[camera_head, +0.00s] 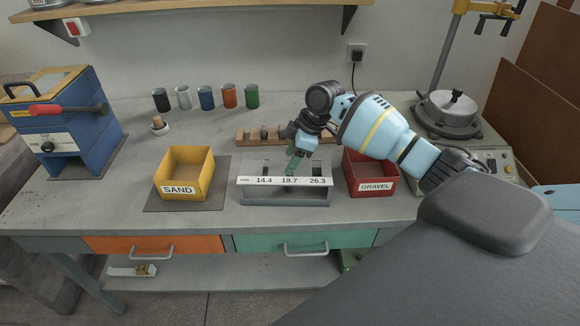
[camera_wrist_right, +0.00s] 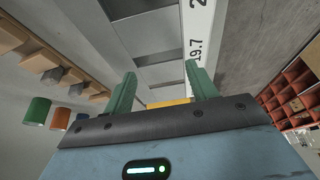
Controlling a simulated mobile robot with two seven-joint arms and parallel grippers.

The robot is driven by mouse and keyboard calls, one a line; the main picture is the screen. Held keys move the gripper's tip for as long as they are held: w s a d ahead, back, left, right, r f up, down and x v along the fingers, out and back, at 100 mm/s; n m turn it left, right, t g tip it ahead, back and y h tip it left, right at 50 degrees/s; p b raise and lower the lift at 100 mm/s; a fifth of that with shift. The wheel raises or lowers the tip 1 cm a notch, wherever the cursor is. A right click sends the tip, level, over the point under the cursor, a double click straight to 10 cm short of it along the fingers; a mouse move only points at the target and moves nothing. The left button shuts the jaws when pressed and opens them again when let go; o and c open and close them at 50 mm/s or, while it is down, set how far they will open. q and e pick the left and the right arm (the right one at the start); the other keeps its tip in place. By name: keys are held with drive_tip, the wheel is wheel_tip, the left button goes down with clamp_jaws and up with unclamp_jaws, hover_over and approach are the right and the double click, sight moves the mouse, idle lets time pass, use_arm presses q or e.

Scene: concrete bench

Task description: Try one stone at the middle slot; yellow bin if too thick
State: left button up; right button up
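The grey slot gauge (camera_head: 285,198) stands on the bench, with a white label strip reading 14.4, 19.7 and 26.3. My right gripper (camera_head: 293,165) is over its middle part, by the 19.7 mark, fingers pointing down. In the right wrist view its two green fingers (camera_wrist_right: 160,72) are well apart, and no stone shows between their tips. The gripper hides much of the middle slot, so I cannot tell whether a stone is in it. Dark stones (camera_head: 264,132) sit on a wooden rack (camera_head: 246,139) behind the gauge. The yellow bin (camera_head: 205,178), labelled SAND, stands left of the gauge. My left gripper is not in view.
A red GRAVEL bin (camera_head: 373,188) stands close right of the gauge, beneath my right arm. Several coloured cups (camera_head: 207,98) line the back. A blue machine (camera_head: 63,130) is at the left and a sieve device (camera_head: 449,113) at the right. The front-left bench is clear.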

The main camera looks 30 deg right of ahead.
drive_tip(key=v, duration=0.7)
drive_tip(key=shift+r, duration=0.4)
idle(0.8)
